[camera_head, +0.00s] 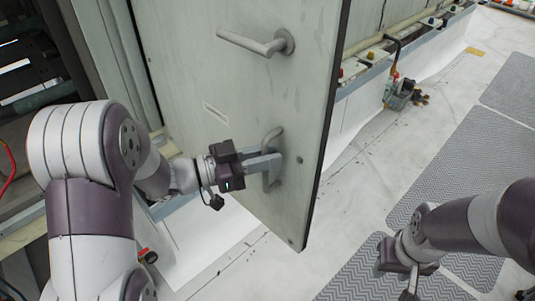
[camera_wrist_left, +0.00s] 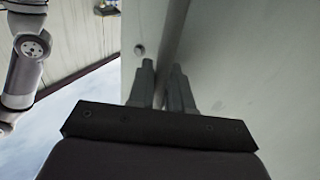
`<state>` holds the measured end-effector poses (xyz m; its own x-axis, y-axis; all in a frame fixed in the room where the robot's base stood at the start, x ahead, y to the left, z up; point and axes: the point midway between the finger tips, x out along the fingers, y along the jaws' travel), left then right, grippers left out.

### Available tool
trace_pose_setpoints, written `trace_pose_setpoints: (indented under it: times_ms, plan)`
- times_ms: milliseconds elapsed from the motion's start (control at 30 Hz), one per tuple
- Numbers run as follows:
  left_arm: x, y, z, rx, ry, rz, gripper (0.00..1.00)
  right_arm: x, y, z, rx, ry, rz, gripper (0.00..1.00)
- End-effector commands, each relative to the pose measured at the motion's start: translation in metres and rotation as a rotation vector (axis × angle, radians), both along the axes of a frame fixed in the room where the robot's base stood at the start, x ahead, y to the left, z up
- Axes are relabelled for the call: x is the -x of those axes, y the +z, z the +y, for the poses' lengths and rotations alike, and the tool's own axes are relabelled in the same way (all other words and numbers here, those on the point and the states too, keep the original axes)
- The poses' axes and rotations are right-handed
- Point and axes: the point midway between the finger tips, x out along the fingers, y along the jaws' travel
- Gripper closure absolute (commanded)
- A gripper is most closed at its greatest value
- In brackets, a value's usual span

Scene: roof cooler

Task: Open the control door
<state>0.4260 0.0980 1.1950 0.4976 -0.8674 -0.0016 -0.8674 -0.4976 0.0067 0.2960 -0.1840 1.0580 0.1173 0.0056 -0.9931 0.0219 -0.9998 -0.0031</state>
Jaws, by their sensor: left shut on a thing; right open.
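The control door (camera_head: 240,95) is a tall pale grey panel in the head view, standing ajar at an angle to the cabinet, with a gap on its left. It has an upper lever handle (camera_head: 252,42) and a lower handle (camera_head: 271,178). My left gripper (camera_head: 275,160) is shut on the lower handle. The left wrist view shows the handle bar (camera_wrist_left: 174,45) between its fingertips (camera_wrist_left: 162,80), close to the door face (camera_wrist_left: 250,70). My right gripper (camera_head: 410,285) is open and empty at the lower right, apart from the door; its tips are partly cut off by the frame edge.
The dark cabinet interior (camera_head: 30,60) with pipes and wires shows at the left. Behind the door runs a low ledge with fittings (camera_head: 375,55), and a small device with a hose (camera_head: 400,95) lies on the floor. Grey ribbed mats (camera_head: 450,170) cover the pale floor at right.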

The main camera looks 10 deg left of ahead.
Motion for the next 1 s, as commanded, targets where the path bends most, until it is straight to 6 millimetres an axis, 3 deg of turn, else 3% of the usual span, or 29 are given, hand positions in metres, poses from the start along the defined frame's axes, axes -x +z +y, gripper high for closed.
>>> trace_pose_setpoints:
  times_ms: [100, 133, 167, 567, 1000]
  plan:
    - [-0.002, 0.005, 0.001, 0.002, 0.004, -0.013, 1.0, 0.0, 0.001, 0.0, 0.0, 0.0, 0.0, 0.57]
    - [-0.002, 0.005, 0.001, 0.002, 0.004, -0.013, 0.71, 0.0, 0.001, 0.0, 0.0, 0.0, 0.0, 0.57]
    - [-0.002, 0.005, 0.001, 0.001, 0.004, -0.012, 0.65, 0.0, 0.001, 0.0, 0.0, 0.0, 0.0, 0.57]
    - [0.003, 0.001, 0.009, -0.001, 0.004, -0.006, 0.65, 0.0, -0.003, 0.0, 0.0, 0.0, 0.0, 0.57]
    - [0.053, 0.0, 0.097, -0.001, 0.007, -0.009, 0.65, 0.0, -0.026, 0.0, 0.0, 0.0, 0.0, 0.57]
